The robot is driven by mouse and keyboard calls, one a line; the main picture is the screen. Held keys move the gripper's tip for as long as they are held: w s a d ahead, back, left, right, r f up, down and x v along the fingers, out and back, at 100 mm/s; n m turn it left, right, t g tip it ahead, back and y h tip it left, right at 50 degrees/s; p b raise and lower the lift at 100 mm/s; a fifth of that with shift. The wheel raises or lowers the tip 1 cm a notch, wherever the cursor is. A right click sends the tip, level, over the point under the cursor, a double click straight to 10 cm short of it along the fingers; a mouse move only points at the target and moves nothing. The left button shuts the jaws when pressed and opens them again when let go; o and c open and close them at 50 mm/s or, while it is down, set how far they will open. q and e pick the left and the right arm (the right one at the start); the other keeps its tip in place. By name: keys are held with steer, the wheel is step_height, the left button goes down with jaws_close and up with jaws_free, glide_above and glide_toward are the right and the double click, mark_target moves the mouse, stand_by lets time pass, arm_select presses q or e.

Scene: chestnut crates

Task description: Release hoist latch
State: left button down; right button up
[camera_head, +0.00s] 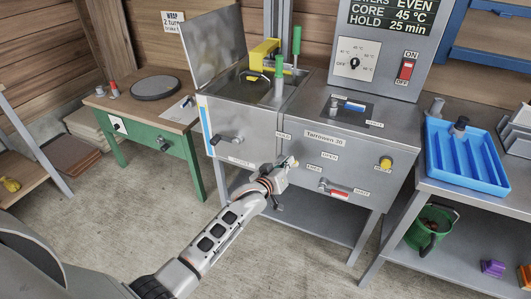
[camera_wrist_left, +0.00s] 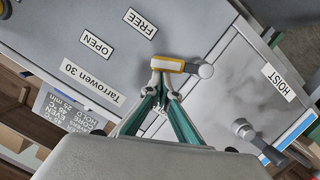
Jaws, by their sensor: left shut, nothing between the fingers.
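The hoist latch appears as a short yellow bar (camera_wrist_left: 170,65) with a grey round end on the grey front of the machine, near the OPEN and FREE labels in the left wrist view. It shows small and partly covered in the head view (camera_head: 294,162). My left gripper (camera_head: 288,168) is at the machine's front, at the latch. In the left wrist view its green fingers (camera_wrist_left: 160,84) are shut with nothing between them, their tips right at the yellow bar. I cannot tell whether they touch it. My right gripper is not in view.
A grey lever (camera_wrist_left: 247,131) sits on the panel beside the HOIST label. A red-and-white handle (camera_head: 334,191) and yellow knob (camera_head: 385,163) are on the front to the right. A blue tray (camera_head: 430,150) stands on the right bench. A green table (camera_head: 180,150) stands left.

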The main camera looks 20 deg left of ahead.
arm_select(q)
steer(key=d+f+m, duration=0.1)
steer(key=f+m+y, duration=0.1)
steer(key=m, duration=0.1)
steer(key=shift+d+f, duration=0.1)
steer(key=shift+d, duration=0.25)
steer(key=shift+d+f, duration=0.1)
steer(key=shift+f, duration=0.2)
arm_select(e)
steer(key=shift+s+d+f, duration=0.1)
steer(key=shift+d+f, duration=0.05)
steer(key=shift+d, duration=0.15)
arm_select(q)
steer(key=shift+d+f, duration=0.1)
step_height(320, 180, up, 5)
steer(key=p, duration=0.3)
steer(key=p+v, duration=0.3)
steer(key=v, duration=0.7)
steer(key=shift+d+f, duration=0.2)
steer(key=shift+f, duration=0.2)
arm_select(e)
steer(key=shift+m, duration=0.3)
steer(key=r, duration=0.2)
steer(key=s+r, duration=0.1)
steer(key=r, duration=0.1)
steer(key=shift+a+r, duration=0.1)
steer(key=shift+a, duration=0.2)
